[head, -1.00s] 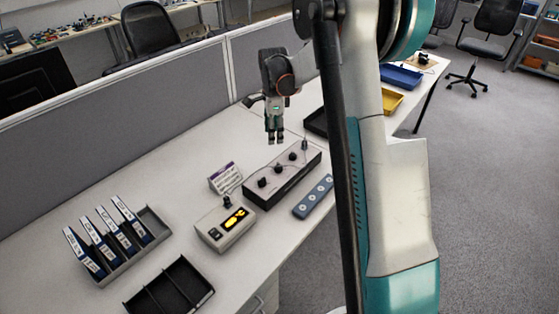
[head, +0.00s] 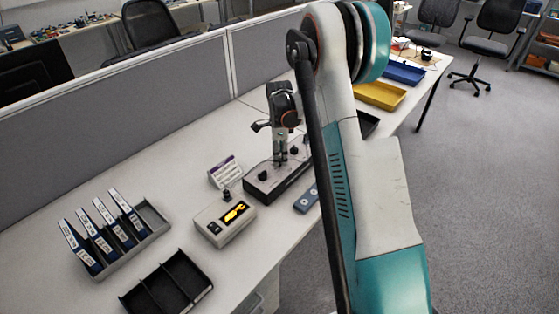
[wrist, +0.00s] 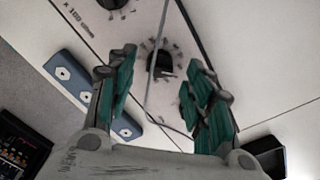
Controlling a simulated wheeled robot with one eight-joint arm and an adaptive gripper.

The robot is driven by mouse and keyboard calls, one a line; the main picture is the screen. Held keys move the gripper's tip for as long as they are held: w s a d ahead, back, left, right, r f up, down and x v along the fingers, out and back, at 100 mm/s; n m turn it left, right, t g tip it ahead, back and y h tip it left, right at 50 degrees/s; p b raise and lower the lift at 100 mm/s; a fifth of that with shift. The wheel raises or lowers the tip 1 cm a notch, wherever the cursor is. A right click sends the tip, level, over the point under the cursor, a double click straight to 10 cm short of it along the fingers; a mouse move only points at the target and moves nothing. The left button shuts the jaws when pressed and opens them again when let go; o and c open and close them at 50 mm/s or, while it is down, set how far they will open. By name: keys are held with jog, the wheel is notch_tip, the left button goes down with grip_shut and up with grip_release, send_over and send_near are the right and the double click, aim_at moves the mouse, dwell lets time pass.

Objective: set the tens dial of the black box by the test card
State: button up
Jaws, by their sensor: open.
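The black box (head: 262,196) with a pale top panel lies on the desk in the head view. One knob (head: 262,175) shows near its left end; my gripper hides part of its row of dials. In the wrist view, a dial with a black knob (wrist: 158,64) and tick marks lies between my fingers. Another dial (wrist: 112,3), marked "x 100", is cut by the top edge. My gripper (wrist: 161,68) is open, pointing down over the box; it also shows in the head view (head: 280,161). Contact with the knob cannot be told. The test card (head: 224,172) stands behind the box, its print too small to read.
A grey instrument (head: 225,220) with a lit yellow display stands left of the box. A blue-grey strip (head: 306,199) lies in front. A thin cable (wrist: 152,70) crosses the panel. A folder rack (head: 154,216) and black tray (head: 168,285) stand at left.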

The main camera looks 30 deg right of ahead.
jog(key=shift+f, duration=0.95)
jog(key=c, duration=1.1)
